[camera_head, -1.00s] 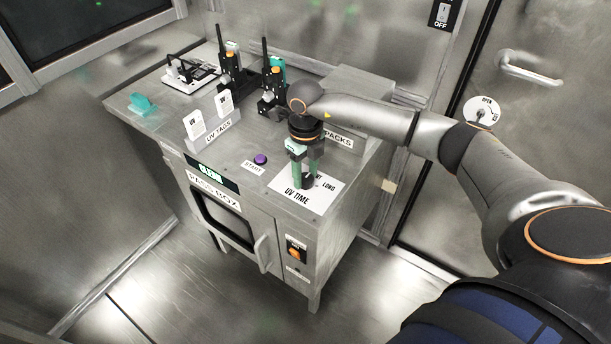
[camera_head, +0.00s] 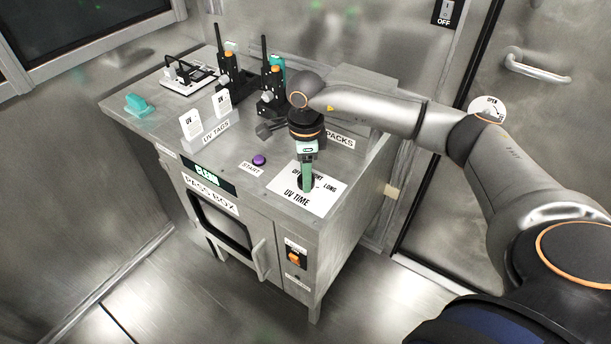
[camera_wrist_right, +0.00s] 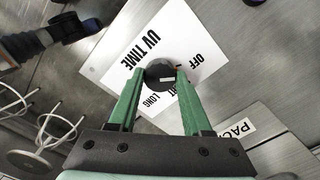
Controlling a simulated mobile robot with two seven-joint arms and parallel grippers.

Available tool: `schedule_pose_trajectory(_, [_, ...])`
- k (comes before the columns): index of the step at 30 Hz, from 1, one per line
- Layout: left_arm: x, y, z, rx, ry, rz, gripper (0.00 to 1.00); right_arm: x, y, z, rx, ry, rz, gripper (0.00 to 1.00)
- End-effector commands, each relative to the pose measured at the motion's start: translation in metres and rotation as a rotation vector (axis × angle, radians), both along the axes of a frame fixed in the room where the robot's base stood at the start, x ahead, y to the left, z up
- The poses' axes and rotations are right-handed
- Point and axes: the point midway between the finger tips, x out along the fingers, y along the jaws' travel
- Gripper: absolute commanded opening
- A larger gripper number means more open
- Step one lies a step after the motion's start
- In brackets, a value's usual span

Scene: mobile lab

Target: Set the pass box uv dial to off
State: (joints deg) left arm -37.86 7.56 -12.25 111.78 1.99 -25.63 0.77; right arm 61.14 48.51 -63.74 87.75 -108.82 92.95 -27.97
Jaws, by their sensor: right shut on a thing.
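The UV dial is a round black knob (camera_wrist_right: 160,73) on a white UV TIME plate (camera_wrist_right: 190,25) on top of the pass box (camera_head: 222,235). The plate, marked OFF, a partly hidden middle word and LONG, also shows in the head view (camera_head: 326,195). My right gripper (camera_wrist_right: 157,84) points down with its green fingers on either side of the knob, shut on it. It also shows in the head view (camera_head: 307,184), where it largely hides the knob. The dial's exact setting is hard to tell. My left gripper is not in view.
A purple START button (camera_head: 259,159) sits left of the plate. A UV TAGS holder (camera_head: 213,134), black radios (camera_head: 270,82) and a teal item (camera_head: 138,104) stand on the box top. An orange switch (camera_head: 294,258) is on the front. A door with a handle (camera_head: 537,67) is at right.

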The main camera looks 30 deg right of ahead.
Motion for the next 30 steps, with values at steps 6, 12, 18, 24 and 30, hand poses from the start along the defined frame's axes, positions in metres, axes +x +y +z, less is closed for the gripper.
schedule_pose_trajectory(6, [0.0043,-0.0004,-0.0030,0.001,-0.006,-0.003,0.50,0.0014,0.0001,0.0010,0.001,-0.006,0.106,0.00])
schedule_pose_trajectory(12, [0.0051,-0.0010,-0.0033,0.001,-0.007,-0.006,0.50,0.0012,0.0002,0.0014,0.002,-0.005,0.156,0.00])
schedule_pose_trajectory(18, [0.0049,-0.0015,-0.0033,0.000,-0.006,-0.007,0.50,0.0012,0.0003,0.0018,0.002,-0.005,0.171,0.00])
schedule_pose_trajectory(24, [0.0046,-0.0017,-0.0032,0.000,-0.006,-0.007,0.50,0.0012,0.0004,0.0019,0.002,-0.005,0.172,0.00])
schedule_pose_trajectory(30, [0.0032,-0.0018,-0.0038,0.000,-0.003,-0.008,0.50,0.0011,0.0003,0.0017,0.001,-0.005,0.172,0.60])
